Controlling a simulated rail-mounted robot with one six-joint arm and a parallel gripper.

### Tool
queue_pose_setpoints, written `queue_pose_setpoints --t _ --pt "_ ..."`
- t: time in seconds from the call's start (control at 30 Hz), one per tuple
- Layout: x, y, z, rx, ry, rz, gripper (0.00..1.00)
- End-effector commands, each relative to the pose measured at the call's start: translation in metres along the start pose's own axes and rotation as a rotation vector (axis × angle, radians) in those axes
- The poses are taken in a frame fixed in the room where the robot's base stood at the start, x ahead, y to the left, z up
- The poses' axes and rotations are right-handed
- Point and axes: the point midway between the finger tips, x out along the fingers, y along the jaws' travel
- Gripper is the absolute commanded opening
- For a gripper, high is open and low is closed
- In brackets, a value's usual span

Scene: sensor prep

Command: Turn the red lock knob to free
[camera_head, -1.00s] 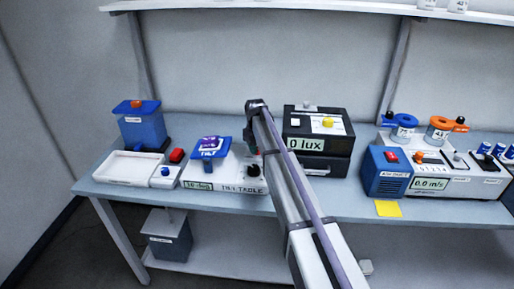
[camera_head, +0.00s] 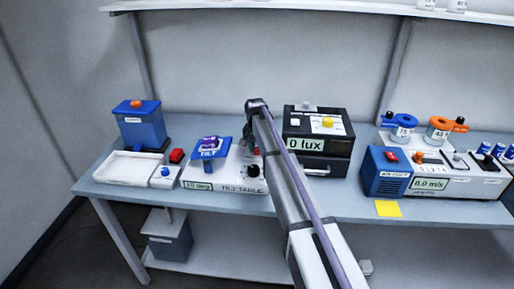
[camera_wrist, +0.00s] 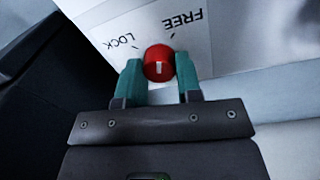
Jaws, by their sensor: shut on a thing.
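The red lock knob (camera_wrist: 158,62) is round with a short white mark on its face, in the upper middle of the wrist view. It sits on a white panel between the printed words LOCK, on the left, and FREE, on the upper right. The mark points down in this view, toward my gripper. My gripper (camera_wrist: 159,70) is shut on the knob, with one teal finger on each side. In the head view my arm reaches to the right end of the white tilt table (camera_head: 225,188), and my fingers are not clear there.
A black lux box (camera_head: 326,165) stands close to the right of the tilt table. A blue plate (camera_head: 222,143) is on top of the tilt table. A blue fan unit (camera_head: 385,175) stands further right.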

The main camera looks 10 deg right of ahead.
Motion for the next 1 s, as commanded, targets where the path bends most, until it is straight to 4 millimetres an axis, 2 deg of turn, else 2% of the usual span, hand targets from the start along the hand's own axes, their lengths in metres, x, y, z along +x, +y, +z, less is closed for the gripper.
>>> queue_pose_setpoints --t 0.3,0.5,1.0 --pt "0.0001 0.0007 0.0 0.255 -0.011 0.001 0.09" --pt "0.0002 0.0009 0.0 0.36 -0.016 0.001 0.09" --pt "0.0002 0.001 0.0002 0.43 -0.019 0.001 0.09"
